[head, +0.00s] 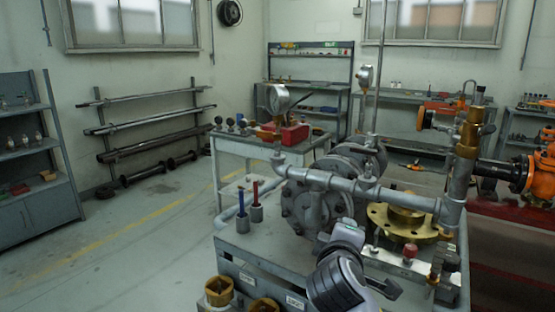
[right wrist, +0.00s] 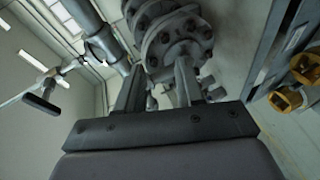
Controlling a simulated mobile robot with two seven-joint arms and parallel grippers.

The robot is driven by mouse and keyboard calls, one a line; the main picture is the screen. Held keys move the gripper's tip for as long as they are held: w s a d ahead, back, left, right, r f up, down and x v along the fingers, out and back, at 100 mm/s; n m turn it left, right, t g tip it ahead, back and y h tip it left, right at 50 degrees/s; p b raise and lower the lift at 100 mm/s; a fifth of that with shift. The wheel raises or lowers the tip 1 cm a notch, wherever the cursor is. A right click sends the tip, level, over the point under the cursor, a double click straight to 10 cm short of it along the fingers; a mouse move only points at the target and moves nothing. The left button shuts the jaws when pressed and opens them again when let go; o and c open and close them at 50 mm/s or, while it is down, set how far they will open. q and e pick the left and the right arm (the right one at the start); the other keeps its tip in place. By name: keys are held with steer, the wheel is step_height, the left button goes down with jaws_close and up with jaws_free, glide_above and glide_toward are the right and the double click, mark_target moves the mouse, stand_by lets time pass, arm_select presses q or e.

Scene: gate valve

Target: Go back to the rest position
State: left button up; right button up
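The grey flanged valve body (head: 310,205) stands on the metal workbench, with a grey horizontal pipe (head: 350,185) across its front. A white and black arm part of mine (head: 338,282) shows low in the head view, in front of the valve; the fingertips cannot be made out there. In the right wrist view my right gripper (right wrist: 160,88) has its two fingers apart, with nothing seen between them but background. Beyond the fingers is the bolted flange (right wrist: 178,40), apart or touching I cannot tell. My left gripper is not in view.
Yellow cups (head: 218,290) hang at the bench's front left edge. Red and blue-handled tools stand in holders (head: 256,213) on the bench. A brass flange (head: 405,222) lies to the right. A cart (head: 250,150) stands behind. The floor at left is clear.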

steer(key=s+f+m+g+y+p, duration=0.15)
steer(key=s+f, duration=0.25)
steer(key=f, duration=0.5)
steer(key=s+f+m+g+y, duration=0.1)
steer(key=s+f+y, duration=0.3)
steer(key=f, duration=0.6)
steer(key=s+d+f+m, duration=0.2)
steer(key=s+f, duration=0.1)
steer(key=s, duration=0.3)
steer(key=s+d+f+m+g+y+p, duration=0.1)
steer(key=s+d+f+m, duration=0.1)
steer(key=s, duration=0.5)
steer(key=s+d+f+m+p, duration=0.1)
steer(key=s+d+f+m, duration=0.1)
steer(key=s, duration=0.5)
step_height(320, 180, down, 2)
steer(key=shift+f+m, duration=0.1)
steer(key=shift+m, duration=0.45)
steer(key=shift+y, duration=0.25)
